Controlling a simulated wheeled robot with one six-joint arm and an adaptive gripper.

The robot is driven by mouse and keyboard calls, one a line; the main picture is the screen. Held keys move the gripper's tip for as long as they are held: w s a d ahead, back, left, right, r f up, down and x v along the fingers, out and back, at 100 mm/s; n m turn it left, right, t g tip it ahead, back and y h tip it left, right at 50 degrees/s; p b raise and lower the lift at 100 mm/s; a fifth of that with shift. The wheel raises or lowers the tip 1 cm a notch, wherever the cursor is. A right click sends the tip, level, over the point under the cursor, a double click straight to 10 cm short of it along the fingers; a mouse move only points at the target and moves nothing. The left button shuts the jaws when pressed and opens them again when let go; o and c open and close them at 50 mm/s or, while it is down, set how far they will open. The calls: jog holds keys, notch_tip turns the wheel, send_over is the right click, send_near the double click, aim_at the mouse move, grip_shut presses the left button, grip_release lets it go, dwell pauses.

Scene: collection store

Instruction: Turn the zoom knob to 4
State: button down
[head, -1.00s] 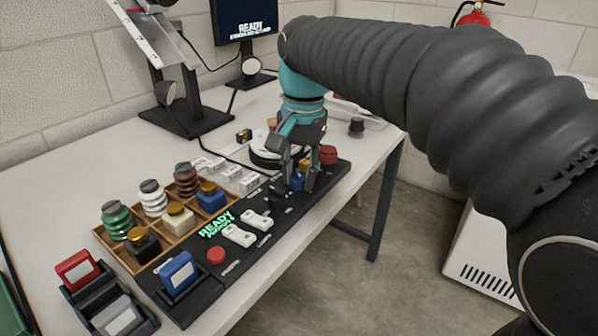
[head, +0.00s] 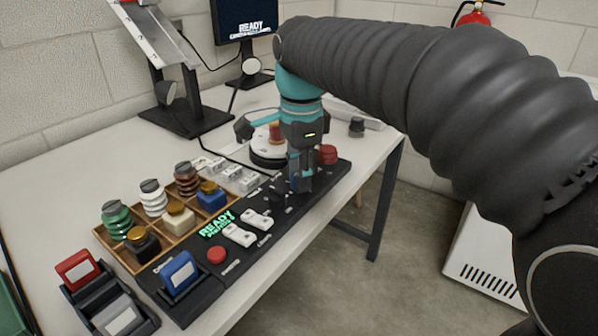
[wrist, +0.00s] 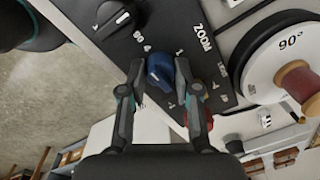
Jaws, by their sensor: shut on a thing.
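The zoom knob (wrist: 159,70) is blue and sits on the black panel by the white "ZOOM" lettering (wrist: 203,38). My gripper (wrist: 160,74) is shut on it, one finger on each side. A 4 (wrist: 147,48) is printed at the knob's upper left and a 1 at its upper right. I cannot tell which mark the knob points at. In the head view my gripper (head: 301,184) points down at the panel's far part, and its fingers mostly hide the knob.
A black knob (wrist: 118,17) sits beside the zoom knob. A round white turntable (head: 267,157) marked 90° holds a reddish-brown spool (wrist: 297,81). A red button (head: 327,154) is at the panel's far end. White switches (head: 239,235) lie nearer.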

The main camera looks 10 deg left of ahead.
jog(key=shift+f+m, duration=0.1)
jog(key=shift+m, duration=0.3)
jog(key=c, duration=0.8)
grip_release()
jog(key=r, duration=1.2)
jog(key=shift+s+d, duration=0.2)
jog(key=shift+s, duration=0.1)
